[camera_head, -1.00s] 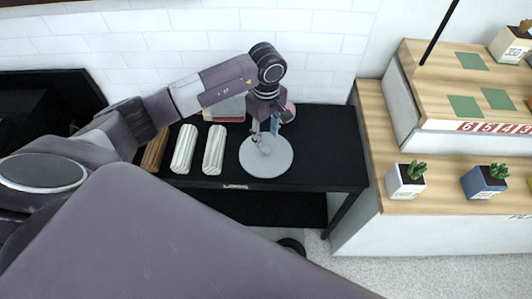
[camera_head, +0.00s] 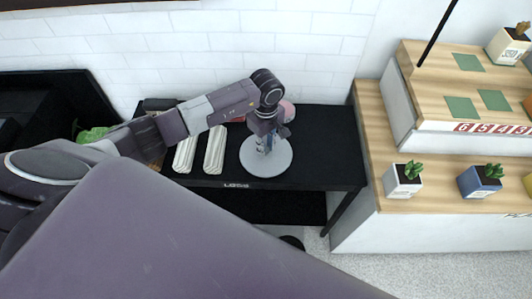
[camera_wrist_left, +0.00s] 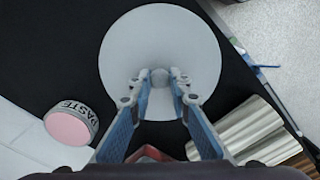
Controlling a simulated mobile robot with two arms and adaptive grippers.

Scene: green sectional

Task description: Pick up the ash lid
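The ash lid (camera_head: 279,167) is a pale grey round disc lying flat on the black table. In the left wrist view the lid (camera_wrist_left: 187,36) shows a small round knob (camera_wrist_left: 159,78) at its middle. My left gripper (camera_head: 265,146) is over the lid, pointing down. In the left wrist view the blue-padded fingers of my left gripper (camera_wrist_left: 159,82) are apart, one on each side of the knob. I cannot tell whether they touch it. Nothing is lifted. My right gripper is not in view.
White ribbed rolls (camera_head: 215,150) lie left of the lid on the black table (camera_head: 325,150). A pink-topped tin marked PASTE (camera_wrist_left: 72,127) stands close to the lid. A wooden counter (camera_head: 370,150) with potted plants (camera_head: 403,181) is at the right.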

